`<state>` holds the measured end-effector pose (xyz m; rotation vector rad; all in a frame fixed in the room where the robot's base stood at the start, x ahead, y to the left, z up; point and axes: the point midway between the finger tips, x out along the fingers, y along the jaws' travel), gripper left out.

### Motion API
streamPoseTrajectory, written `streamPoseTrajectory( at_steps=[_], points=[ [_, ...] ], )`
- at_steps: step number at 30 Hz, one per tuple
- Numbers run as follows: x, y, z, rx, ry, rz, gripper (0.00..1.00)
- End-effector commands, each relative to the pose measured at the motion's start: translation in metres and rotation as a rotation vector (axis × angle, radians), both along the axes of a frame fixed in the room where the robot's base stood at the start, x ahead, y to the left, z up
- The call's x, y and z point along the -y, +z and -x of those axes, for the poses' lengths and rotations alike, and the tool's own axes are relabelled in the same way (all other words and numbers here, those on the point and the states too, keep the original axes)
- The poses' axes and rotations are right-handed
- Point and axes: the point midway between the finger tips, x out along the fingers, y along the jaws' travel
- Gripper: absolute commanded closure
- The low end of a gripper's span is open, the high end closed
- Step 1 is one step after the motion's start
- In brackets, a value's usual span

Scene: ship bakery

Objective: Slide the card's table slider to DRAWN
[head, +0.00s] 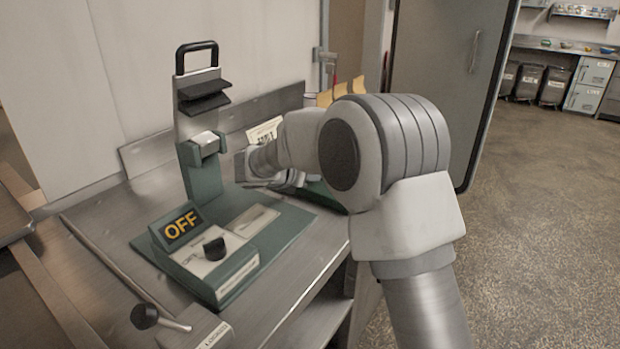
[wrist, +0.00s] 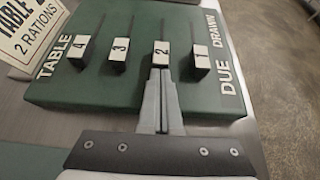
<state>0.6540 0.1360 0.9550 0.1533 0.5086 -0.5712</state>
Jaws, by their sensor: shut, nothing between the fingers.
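The card (wrist: 30,25) at the wrist view's upper left reads TABLE 2, 2 RATIONS, its top line partly cut off. Beside it lies a green slider board (wrist: 100,90) marked TABLE, DUE and DRAWN; DUE is on the side nearer my gripper, DRAWN on the far side. The slider tagged 2 (wrist: 161,53) stands near the DUE end of its slot, roughly in line with the others. My gripper (wrist: 159,74) is shut and empty, its fingertips right at the near side of slider 2; I cannot tell whether they touch. In the head view my arm hides most of the board.
Sliders 4 (wrist: 80,47), 3 (wrist: 120,52) and 1 (wrist: 201,62) stand on either side of slider 2. In the head view, a green device with an OFF sign (head: 181,225) and black knob (head: 215,248) stands left of my gripper. Open floor (head: 540,190) lies right.

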Motion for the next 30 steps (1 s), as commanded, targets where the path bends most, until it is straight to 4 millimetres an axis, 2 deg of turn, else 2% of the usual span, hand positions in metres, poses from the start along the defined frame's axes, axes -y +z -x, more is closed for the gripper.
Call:
streamPoseTrajectory(
  at_steps=[5, 12, 16, 30],
  points=[
    [0.007, 0.003, -0.010, -0.001, -0.003, 0.000, 1.00],
    [0.037, 0.004, -0.055, -0.001, -0.004, 0.000, 1.00],
    [0.047, 0.003, -0.070, -0.001, -0.002, 0.001, 1.00],
    [0.052, 0.000, -0.077, 0.002, -0.001, 0.002, 1.00]
  ],
)
